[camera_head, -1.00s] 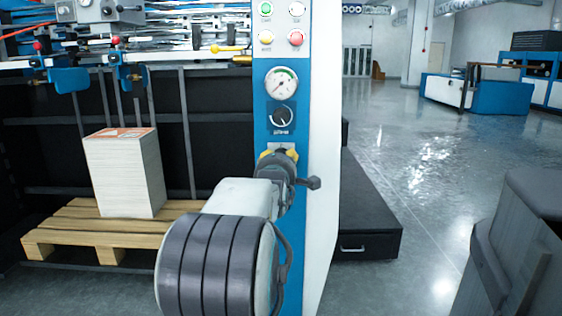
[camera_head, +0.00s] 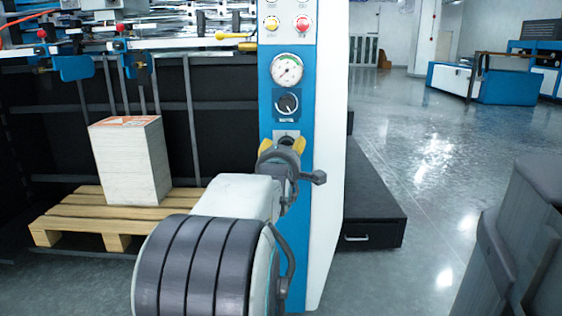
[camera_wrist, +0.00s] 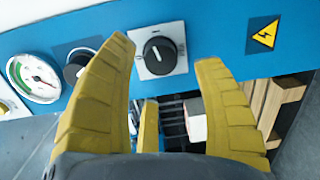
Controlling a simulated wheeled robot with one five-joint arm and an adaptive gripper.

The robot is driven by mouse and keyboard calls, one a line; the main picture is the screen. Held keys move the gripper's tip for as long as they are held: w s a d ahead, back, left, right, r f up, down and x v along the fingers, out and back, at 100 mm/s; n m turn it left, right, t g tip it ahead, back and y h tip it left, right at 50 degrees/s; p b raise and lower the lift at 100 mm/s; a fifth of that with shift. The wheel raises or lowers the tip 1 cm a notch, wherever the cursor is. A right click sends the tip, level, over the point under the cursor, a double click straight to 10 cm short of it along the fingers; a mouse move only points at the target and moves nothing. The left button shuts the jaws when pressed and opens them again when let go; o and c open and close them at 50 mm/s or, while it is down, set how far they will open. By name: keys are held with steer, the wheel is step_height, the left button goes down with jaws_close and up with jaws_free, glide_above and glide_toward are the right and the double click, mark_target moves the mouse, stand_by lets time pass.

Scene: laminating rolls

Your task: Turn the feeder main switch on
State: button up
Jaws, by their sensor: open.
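The feeder main switch is probably the black rotary knob (camera_wrist: 159,54) on a square pale plate on the blue panel, in the wrist view. Its white mark points along a slant; I cannot read on or off from it. My gripper (camera_wrist: 162,70) is open, its yellow fingers either side of the knob and apart from it. In the head view my gripper (camera_head: 281,147) is in front of the lower panel, below a second dark knob (camera_head: 286,104). It hides most of the switch there; only part of a pale plate shows.
A pressure gauge (camera_head: 286,70) and coloured buttons (camera_head: 302,23) are higher on the panel. A paper stack (camera_head: 130,160) stands on a wooden pallet (camera_head: 75,221) at left. A dark step (camera_head: 372,205) is right of the panel; open floor lies beyond. A yellow warning sign (camera_wrist: 264,34) is beside the switch.

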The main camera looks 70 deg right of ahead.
steer(key=v, duration=0.8)
